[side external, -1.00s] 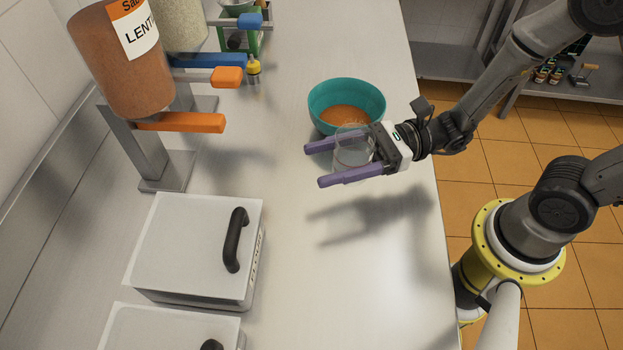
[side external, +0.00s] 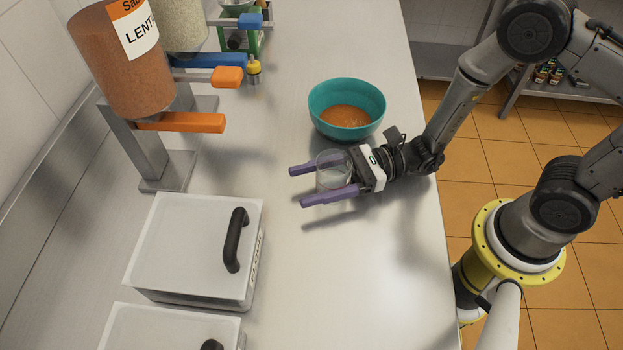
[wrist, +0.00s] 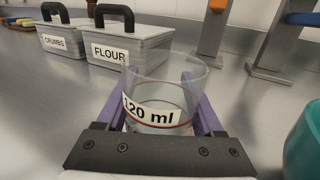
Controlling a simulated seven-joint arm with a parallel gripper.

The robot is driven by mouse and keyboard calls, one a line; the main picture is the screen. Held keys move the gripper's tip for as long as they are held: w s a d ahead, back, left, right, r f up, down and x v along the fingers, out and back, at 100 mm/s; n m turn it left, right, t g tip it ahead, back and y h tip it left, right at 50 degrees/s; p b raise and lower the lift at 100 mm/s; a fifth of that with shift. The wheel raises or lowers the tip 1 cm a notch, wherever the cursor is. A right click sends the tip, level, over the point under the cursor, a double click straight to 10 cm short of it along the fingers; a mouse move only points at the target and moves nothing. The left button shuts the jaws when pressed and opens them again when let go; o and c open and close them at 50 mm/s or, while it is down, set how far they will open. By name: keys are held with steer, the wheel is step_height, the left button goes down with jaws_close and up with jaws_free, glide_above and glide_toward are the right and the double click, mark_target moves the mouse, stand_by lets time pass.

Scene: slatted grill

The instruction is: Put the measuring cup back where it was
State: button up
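The measuring cup (side external: 333,171) is clear and upright, between the two purple fingers of my gripper (side external: 324,183). In the wrist view the cup (wrist: 155,107) carries a "120 ml" label and a red line, and it looks empty. My gripper (wrist: 160,112) has a finger on each side of the cup, closed against it. The cup is low over the steel counter (side external: 300,270); I cannot tell whether its base touches.
A teal bowl (side external: 318,112) with orange contents stands just behind my gripper. A lidded container with a black handle (side external: 190,245) is at the front left; the wrist view shows a FLOUR box (wrist: 130,52) and a CRUMBS box (wrist: 62,40). A lentil dispenser (side external: 125,75) stands back left.

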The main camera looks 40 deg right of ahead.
steer(key=o, duration=0.4)
steer(key=shift+o, duration=0.2)
steer(key=v, duration=1.2)
steer(key=s+r+n+g, duration=0.1)
steer(key=n+g, duration=0.1)
steer(key=s+a+r+n+g+h, duration=0.1)
steer(key=s+r+n+g, duration=0.1)
steer(key=n, duration=0.1)
steer(key=s+r+n+g, duration=0.1)
steer(key=s+n+g, duration=0.1)
steer(key=n, duration=0.1)
steer(key=shift+a+r+g+h, duration=0.2)
steer(key=shift+a+g+h, duration=0.1)
steer(key=shift+g+h, duration=0.1)
steer(key=s+d+r+n+t+h, duration=0.2)
steer(key=d+r+n+h, duration=0.3)
steer(key=d+n+h, duration=0.2)
steer(key=s+d+r+n+t+h, duration=0.2)
steer(key=d+r+n+t+h, duration=0.1)
steer(key=d+r+n+h, duration=0.2)
steer(key=d+n+h, duration=0.2)
steer(key=shift+s+d+r+t+h, duration=0.15)
steer(key=shift+s+d+t+h, duration=0.15)
steer(key=shift+h, duration=0.1)
